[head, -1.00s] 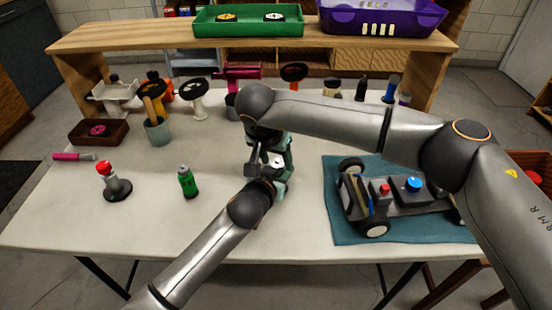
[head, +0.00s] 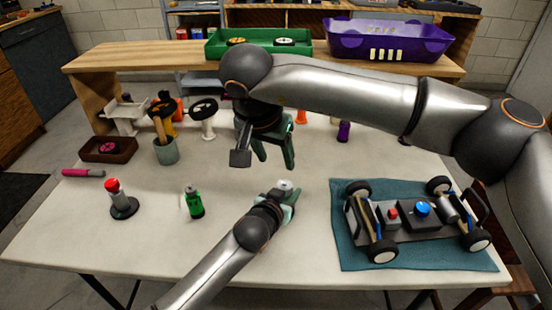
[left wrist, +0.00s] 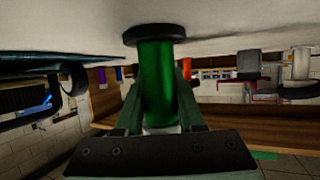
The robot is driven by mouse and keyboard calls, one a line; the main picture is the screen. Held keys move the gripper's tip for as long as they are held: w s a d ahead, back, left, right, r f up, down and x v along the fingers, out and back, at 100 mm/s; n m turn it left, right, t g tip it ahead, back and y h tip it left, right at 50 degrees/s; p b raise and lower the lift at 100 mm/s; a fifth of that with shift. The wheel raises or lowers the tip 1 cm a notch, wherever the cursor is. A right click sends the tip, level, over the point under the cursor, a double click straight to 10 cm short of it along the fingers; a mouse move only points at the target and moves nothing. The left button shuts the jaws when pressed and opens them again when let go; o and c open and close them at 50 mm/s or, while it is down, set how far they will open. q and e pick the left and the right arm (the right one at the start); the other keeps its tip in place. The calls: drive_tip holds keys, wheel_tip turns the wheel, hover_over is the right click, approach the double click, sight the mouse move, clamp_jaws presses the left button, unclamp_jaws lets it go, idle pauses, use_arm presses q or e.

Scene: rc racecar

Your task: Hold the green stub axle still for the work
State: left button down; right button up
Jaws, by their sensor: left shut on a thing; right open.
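The green stub axle (left wrist: 157,80) stands between the two fingers of my left gripper (left wrist: 160,112) in the left wrist view. Its black round end (left wrist: 153,35) is at the table surface, which lies at the top of that picture. In the head view my left gripper (head: 285,198) is low over the table's middle, shut on the axle. Only the pale tip of the axle (head: 285,185) shows there; the fingers hide the rest. My right gripper (head: 277,163) is open and empty, above and behind the left one, apart from the axle.
The car chassis (head: 405,232) lies on a teal mat (head: 350,258) at right. A green bottle (head: 194,202) and a red-topped tool (head: 120,200) stand at left. A cup (head: 166,151) and wheels on stands are behind. The front table is mostly clear.

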use_arm(q)
drive_tip(key=shift+c, duration=2.2)
unclamp_jaws()
drive_tip(key=v, duration=1.2)
